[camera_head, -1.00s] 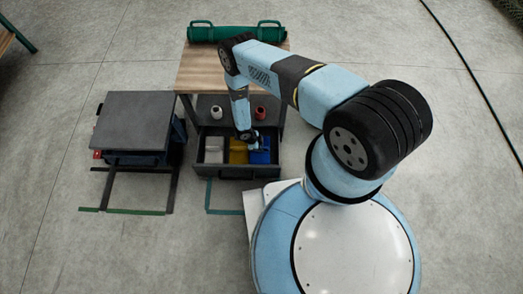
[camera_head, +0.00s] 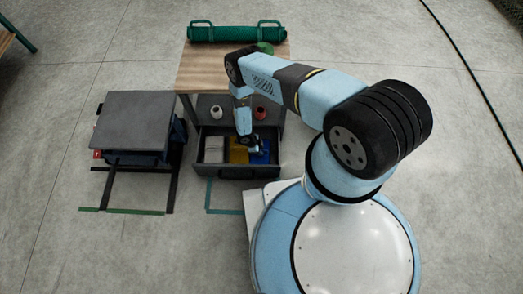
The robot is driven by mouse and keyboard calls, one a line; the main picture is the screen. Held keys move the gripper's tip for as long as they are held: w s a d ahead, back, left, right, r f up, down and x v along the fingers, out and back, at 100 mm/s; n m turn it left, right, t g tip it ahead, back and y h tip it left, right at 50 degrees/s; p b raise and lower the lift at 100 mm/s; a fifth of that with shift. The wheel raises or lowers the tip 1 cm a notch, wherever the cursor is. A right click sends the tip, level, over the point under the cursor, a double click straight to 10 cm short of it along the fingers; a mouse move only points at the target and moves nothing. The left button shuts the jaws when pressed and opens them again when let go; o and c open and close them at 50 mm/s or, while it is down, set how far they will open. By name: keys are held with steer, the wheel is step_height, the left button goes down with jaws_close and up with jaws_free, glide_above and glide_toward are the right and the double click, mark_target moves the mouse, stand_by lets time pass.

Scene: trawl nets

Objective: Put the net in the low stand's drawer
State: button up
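A stand with a wooden top (camera_head: 205,68) has its dark drawer (camera_head: 235,171) pulled out at the front. In the drawer lie a grey-white thing (camera_head: 213,150), a yellow thing (camera_head: 237,152) and a blue thing (camera_head: 261,156) side by side. A dark green roll (camera_head: 235,33) with handles lies along the back of the wooden top; I cannot tell whether it is the net. My gripper (camera_head: 254,149) points down at the drawer's right part, by the blue thing. Its fingers are too small to tell whether they are open or hold anything.
A lower grey-topped stand (camera_head: 134,120) is on the left, with dark bars on the floor before it. A small green thing (camera_head: 266,47) is on the wooden top. A white spool (camera_head: 216,112) and a red spool (camera_head: 260,113) stand on the shelf above the drawer.

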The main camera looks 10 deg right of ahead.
steer(key=shift+o, duration=0.8)
steer(key=shift+r, duration=0.1)
steer(key=v, duration=1.2)
